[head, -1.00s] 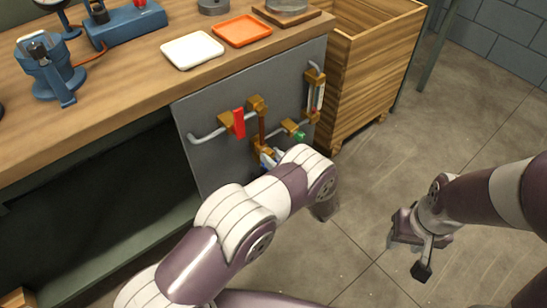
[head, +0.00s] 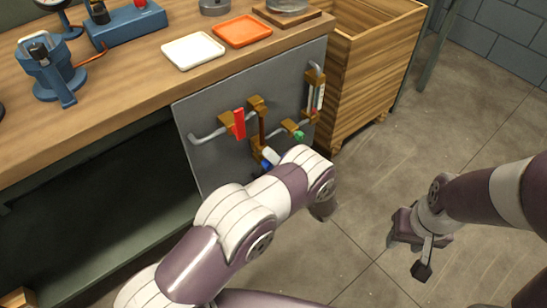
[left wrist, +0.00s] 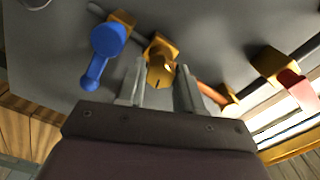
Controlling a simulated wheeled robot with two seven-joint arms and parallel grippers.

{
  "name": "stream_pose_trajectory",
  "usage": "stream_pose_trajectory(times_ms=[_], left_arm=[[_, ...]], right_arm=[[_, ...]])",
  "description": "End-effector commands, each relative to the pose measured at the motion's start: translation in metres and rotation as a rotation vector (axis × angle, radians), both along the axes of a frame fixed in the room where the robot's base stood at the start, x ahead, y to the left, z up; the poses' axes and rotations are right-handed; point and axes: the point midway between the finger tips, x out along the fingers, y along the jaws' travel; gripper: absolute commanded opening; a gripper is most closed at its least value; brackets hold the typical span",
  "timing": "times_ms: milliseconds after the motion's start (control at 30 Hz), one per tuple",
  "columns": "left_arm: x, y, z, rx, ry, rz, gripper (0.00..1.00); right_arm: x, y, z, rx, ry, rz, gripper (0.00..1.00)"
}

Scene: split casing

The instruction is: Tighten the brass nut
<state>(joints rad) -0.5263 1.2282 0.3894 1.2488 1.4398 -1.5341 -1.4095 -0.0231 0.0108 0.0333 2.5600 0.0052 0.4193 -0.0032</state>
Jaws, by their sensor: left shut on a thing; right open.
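The brass nut (left wrist: 160,73) shows in the left wrist view on a brass fitting, in line with a copper pipe (left wrist: 214,93) on the grey panel. My left gripper (left wrist: 159,90) has one finger on either side of it and is shut on it. In the head view my own left arm hides the nut and most of this gripper, low on the panel (head: 205,160). My right gripper (head: 407,256) is open and empty, over the floor at the right, well away from the panel.
A blue handle (left wrist: 106,45) is close beside my left fingers. The panel also carries a red handle (head: 239,123), a green handle (head: 299,135) and a sight glass (head: 320,97). A wooden crate (head: 372,75) stands right of it. The floor around my right gripper is clear.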

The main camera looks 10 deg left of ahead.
Motion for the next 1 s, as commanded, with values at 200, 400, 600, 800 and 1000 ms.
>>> stream_pose_trajectory(times_ms=[200, 400, 600, 800, 1000], left_arm=[[-0.0005, -0.0002, -0.0007, 0.124, 0.162, -0.001, 0.05], [-0.0006, -0.0003, -0.0007, 0.242, 0.312, -0.002, 0.05], [-0.0005, -0.0004, -0.0005, 0.358, 0.461, -0.002, 0.05], [-0.0004, -0.0005, -0.0004, 0.475, 0.611, -0.002, 0.05], [-0.0006, -0.0004, -0.0007, 0.593, 0.762, -0.003, 0.05]], right_arm=[[0.0000, 0.0000, 0.0010, 0.000, 0.000, 0.000, 0.43], [0.0000, 0.0000, 0.0017, 0.000, 0.000, 0.000, 0.43], [0.0000, 0.0000, 0.0025, 0.000, 0.000, 0.000, 0.43], [0.0000, 0.0000, 0.0032, 0.000, 0.000, 0.000, 0.43], [-0.0001, 0.0000, 0.0038, 0.000, 0.000, 0.000, 0.43]])
